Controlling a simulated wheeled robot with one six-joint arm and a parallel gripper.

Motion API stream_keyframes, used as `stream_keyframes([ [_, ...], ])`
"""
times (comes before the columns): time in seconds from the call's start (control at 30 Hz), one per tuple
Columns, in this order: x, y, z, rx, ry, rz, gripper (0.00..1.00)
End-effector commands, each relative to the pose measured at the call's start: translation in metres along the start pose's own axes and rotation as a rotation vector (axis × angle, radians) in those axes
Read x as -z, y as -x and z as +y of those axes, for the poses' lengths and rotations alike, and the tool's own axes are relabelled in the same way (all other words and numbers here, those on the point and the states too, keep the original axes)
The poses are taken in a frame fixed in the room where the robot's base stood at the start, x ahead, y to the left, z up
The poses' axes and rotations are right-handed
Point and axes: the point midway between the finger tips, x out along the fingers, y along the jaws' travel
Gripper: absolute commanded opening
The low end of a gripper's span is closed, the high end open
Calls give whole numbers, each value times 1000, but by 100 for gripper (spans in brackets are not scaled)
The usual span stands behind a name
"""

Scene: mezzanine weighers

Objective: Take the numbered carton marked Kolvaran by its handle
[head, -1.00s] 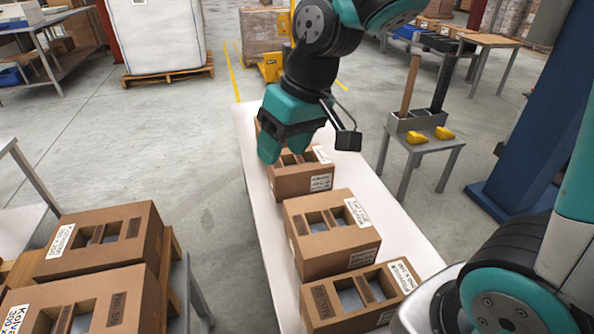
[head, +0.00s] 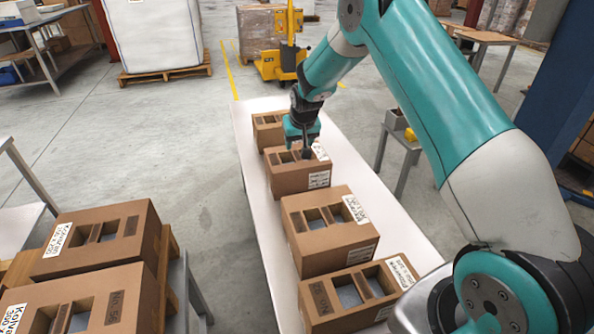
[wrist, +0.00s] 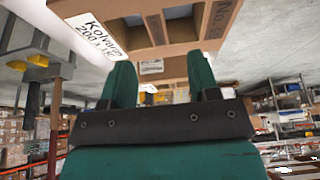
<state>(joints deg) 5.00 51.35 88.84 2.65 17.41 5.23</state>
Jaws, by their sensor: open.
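A brown carton (head: 299,180) with two openings on top and a bar between them stands on the long white table (head: 228,128). My gripper (head: 303,152) is over this carton's top, pointing down. In the wrist view, a carton (wrist: 185,57) fills the top edge, with a white label reading "Kolvaran 200 x" and a dark "No." mark, its number cut off. Its handle bar (wrist: 155,28) lies beyond and between my open, empty fingers (wrist: 160,75). I cannot tell whether the fingers touch the carton.
More cartons stand on the table: one behind (head: 267,130) and two in front (head: 335,245) (head: 345,318). Two cartons (head: 135,260) (head: 130,318) sit at lower left; the nearest label begins "Kolva". A yellow lifter (head: 278,68) stands behind.

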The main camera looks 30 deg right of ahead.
Motion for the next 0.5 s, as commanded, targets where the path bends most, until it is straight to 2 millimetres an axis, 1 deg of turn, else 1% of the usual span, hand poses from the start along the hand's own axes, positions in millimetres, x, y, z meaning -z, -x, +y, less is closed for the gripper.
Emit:
stream_keyframes([
  [0.03, -1, -11, 0, 0, 0, -3, 55],
  [0.1, 0, -21, 0, 0, 0, -2, 55],
  [0.33, -1, -37, 0, 1, 0, -1, 55],
  [0.5, -6, -62, 3, 1, 0, -4, 55],
])
